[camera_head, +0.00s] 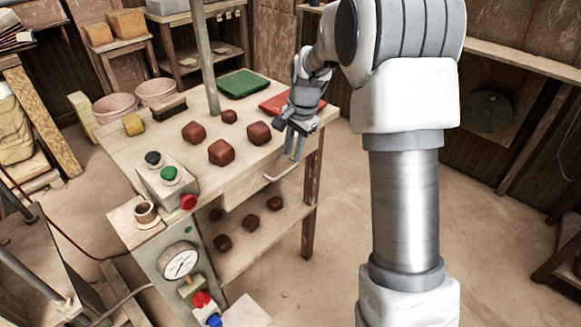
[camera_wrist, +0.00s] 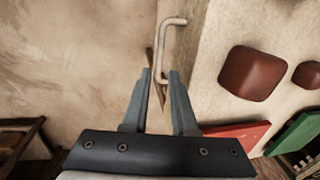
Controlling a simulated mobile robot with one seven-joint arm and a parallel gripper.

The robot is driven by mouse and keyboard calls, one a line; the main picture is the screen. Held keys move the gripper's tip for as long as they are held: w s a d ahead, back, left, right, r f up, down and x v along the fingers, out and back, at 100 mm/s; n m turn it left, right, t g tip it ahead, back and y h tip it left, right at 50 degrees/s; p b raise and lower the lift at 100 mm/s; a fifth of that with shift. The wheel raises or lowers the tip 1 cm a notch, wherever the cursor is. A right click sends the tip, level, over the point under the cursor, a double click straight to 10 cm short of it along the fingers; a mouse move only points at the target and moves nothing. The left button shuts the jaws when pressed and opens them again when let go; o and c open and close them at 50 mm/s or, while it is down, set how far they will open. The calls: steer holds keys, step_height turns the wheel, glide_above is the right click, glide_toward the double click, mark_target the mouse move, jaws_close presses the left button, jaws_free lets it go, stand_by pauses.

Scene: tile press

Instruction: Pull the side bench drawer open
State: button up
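The side bench (camera_head: 140,157) has a pale drawer (camera_head: 245,186) under its top, on the side facing me. The drawer looks shut or nearly so. A light metal bar handle (camera_head: 284,168) sticks out from its front. My gripper (camera_head: 295,152) points down by the right end of the handle. In the wrist view the handle (camera_wrist: 164,45) runs toward the gap between the open fingertips (camera_wrist: 161,72), and its near end lies between them in the picture. I cannot tell whether the fingers touch it or stand above it. Nothing is held.
Dark red lumps (camera_head: 221,152) lie on the bench top, beside a green tray (camera_head: 243,84) and a red tray (camera_head: 277,103). A button box (camera_head: 165,180) and gauge panel (camera_head: 180,263) stand at the near left. The floor (camera_head: 325,235) before the drawer looks clear.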

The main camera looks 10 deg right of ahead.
mark_target(289, 169)
steer(key=f, duration=0.3)
steer(key=f+b, duration=0.1)
steer(key=f, duration=0.1)
steer(key=shift+w+a+f, duration=0.1)
steer(key=shift+w+a, duration=0.15)
steer(key=shift+w, duration=0.15)
jaws_close()
stand_by(1.0)
